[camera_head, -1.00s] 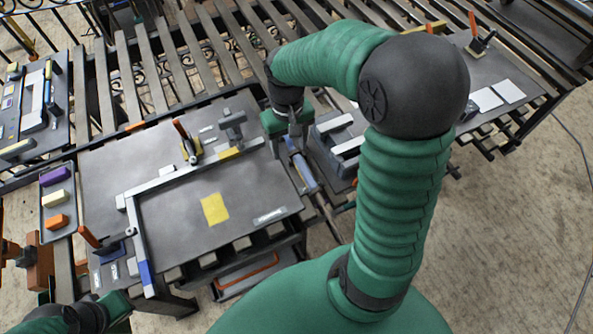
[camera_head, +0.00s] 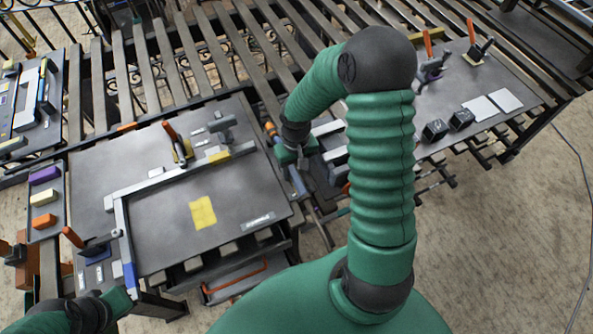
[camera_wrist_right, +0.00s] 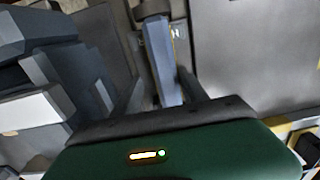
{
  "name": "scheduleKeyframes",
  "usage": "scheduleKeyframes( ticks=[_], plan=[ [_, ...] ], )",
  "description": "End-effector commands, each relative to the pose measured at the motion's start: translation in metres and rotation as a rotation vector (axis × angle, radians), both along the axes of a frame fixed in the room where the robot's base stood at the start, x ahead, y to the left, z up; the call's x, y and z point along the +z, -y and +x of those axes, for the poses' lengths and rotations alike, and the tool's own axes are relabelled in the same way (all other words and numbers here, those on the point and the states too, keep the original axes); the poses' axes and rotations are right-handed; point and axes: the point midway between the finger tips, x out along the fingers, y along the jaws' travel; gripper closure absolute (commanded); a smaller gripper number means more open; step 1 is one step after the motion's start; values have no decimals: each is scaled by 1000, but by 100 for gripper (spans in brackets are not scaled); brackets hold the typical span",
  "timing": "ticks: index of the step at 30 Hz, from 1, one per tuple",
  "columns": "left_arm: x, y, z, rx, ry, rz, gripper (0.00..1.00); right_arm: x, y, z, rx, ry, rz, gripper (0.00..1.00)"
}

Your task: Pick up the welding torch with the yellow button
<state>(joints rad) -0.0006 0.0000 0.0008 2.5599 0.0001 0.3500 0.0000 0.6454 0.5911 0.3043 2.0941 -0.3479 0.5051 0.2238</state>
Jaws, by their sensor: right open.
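My right gripper (camera_head: 302,163) is open beside the right edge of the main table, just above a blue-grey bar-shaped tool (camera_head: 297,182). In the right wrist view this bar (camera_wrist_right: 162,60) lies between my spread fingers, with a thin yellow line along its right side. It looks like a torch handle, but I cannot make out a yellow button. I see no grip on it. An orange and blue piece (camera_head: 272,130) shows behind the gripper. Of my left gripper (camera_head: 118,300), only the green body shows at lower left; its fingers are hidden.
Dark and pale blocks (camera_head: 327,128) stand close right of my right gripper. A side table (camera_head: 450,90) is farther right.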

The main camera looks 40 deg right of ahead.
Motion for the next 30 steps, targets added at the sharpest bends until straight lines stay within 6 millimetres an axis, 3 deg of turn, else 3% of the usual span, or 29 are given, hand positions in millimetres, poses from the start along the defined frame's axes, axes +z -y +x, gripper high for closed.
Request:
scheduleKeyframes(
  ticks=[2, 12, 23, 26, 30],
  plan=[
    [0, 0, 0, 1, 0, 0, 100, 1, 0, 0, -1, 1, -7, 56],
    [0, -1, 0, 2, 0, 0, 100, 1, 1, 0, 2, 1, 0, 100],
    [0, 0, 0, 1, 0, 0, 100, 2, 2, 1, 0, 1, -3, 100],
    [1, 0, 0, 1, 0, 0, 100, 13, 3, 2, -1, 5, -5, 100],
    [5, 0, 0, 1, 0, 0, 100, 45, 4, 2, -3, 8, -7, 100]
  ],
)
